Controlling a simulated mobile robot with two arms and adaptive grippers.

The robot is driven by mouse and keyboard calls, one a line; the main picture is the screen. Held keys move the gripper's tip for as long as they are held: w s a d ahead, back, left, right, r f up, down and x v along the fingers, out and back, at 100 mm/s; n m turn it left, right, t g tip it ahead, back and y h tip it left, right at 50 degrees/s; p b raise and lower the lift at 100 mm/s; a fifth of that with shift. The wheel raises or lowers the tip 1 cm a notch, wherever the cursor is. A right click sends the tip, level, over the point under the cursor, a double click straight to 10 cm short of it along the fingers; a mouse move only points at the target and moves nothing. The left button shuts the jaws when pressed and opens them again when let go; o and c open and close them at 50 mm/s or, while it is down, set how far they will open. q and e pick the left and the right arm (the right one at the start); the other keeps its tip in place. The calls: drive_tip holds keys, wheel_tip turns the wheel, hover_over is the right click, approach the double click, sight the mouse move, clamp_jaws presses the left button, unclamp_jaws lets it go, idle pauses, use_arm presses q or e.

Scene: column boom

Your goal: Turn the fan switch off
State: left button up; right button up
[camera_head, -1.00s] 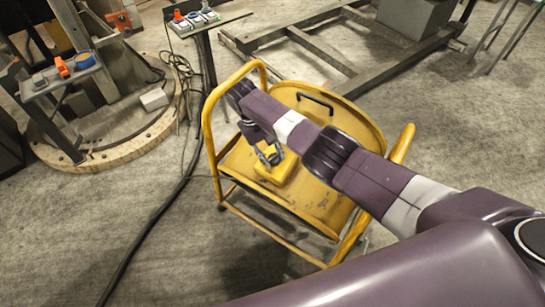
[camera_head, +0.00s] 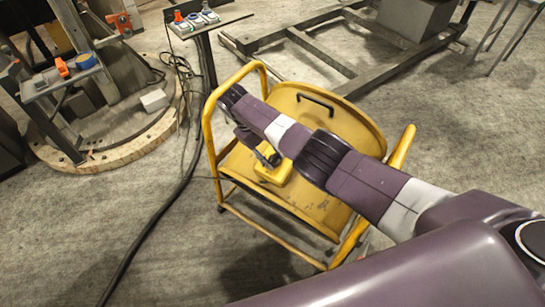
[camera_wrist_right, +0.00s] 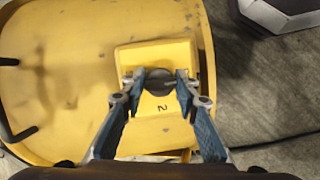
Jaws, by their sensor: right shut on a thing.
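A yellow box (camera_head: 274,174) sits on the tray of the yellow cart. In the right wrist view the box (camera_wrist_right: 160,52) has a dark round knob (camera_wrist_right: 159,87) on its face and a "2" marked beside it. I take the knob as the fan switch; no on or off marks are readable. My right gripper (camera_wrist_right: 160,80) has its blue-grey fingers on both sides of the knob, shut on it. In the head view the right gripper (camera_head: 266,158) is at the box, and the arm partly hides it. My left gripper is not in view.
The yellow cart (camera_head: 208,140) has raised tube rails and a black handle (camera_head: 315,104). A small stand (camera_head: 230,20) with coloured switches or sockets is behind it. A round wooden base (camera_head: 110,157) with machinery stands left. A cable (camera_head: 150,225) crosses the floor. A metal frame (camera_head: 320,66) lies behind.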

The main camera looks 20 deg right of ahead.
drive_tip(key=o, duration=1.1)
drive_tip(key=v, duration=1.2)
drive_tip(key=shift+w, duration=0.1)
